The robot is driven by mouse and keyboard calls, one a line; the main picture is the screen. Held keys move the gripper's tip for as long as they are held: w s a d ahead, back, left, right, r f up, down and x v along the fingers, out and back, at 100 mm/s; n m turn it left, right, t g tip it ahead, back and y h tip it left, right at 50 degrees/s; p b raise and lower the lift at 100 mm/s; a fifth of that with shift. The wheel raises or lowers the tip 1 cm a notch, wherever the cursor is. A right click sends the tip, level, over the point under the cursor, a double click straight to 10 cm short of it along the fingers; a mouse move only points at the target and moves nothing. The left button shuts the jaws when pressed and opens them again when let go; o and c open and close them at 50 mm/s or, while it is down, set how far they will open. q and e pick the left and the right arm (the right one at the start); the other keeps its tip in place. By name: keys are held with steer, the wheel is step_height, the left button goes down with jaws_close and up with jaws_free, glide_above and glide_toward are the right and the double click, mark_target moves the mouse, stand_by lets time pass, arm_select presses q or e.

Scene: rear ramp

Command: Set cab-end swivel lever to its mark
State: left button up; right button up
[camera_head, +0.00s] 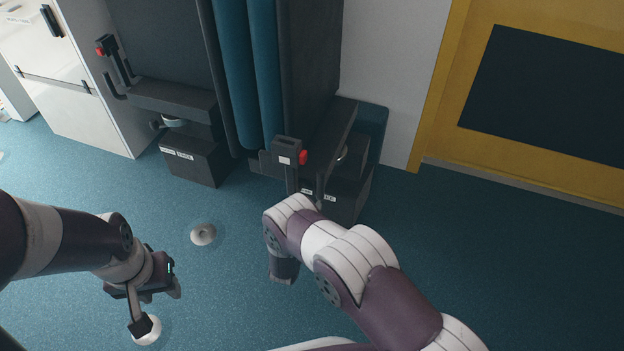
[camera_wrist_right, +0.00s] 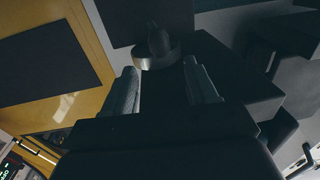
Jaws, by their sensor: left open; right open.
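In the right wrist view, a dark upright knob or lever end (camera_wrist_right: 158,40) stands on a round metal collar (camera_wrist_right: 160,61) under a dark overhang. Its mark cannot be made out. My right gripper (camera_wrist_right: 164,76) is open, with the two fingers apart and pointing toward the collar; nothing shows held between them. In the head view my right arm covers its own gripper. My left gripper (camera_head: 160,305) is open and empty over the floor.
Dark base boxes (camera_head: 196,158) with white labels stand under the seats. A red-buttoned upright handle (camera_head: 287,153) rises close to my right arm. White floor fittings (camera_head: 203,234) lie on the blue floor. A yellow-framed door (camera_head: 545,90) is at the right; the floor before it is clear.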

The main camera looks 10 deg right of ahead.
steer(key=b+x, duration=0.1)
steer(key=x, duration=0.3)
steer(key=b+x, duration=0.2)
steer(key=x, duration=0.1)
steer(key=shift+w+d+f+b, duration=0.2)
steer(key=shift+w+f+b, duration=0.05)
steer(key=shift+w+b, duration=0.1)
steer(key=shift+w+d+r, duration=0.2)
steer(key=shift+w+d, duration=0.1)
steer(key=shift+w, duration=0.2)
jaws_close()
steer(key=shift+a, duration=0.1)
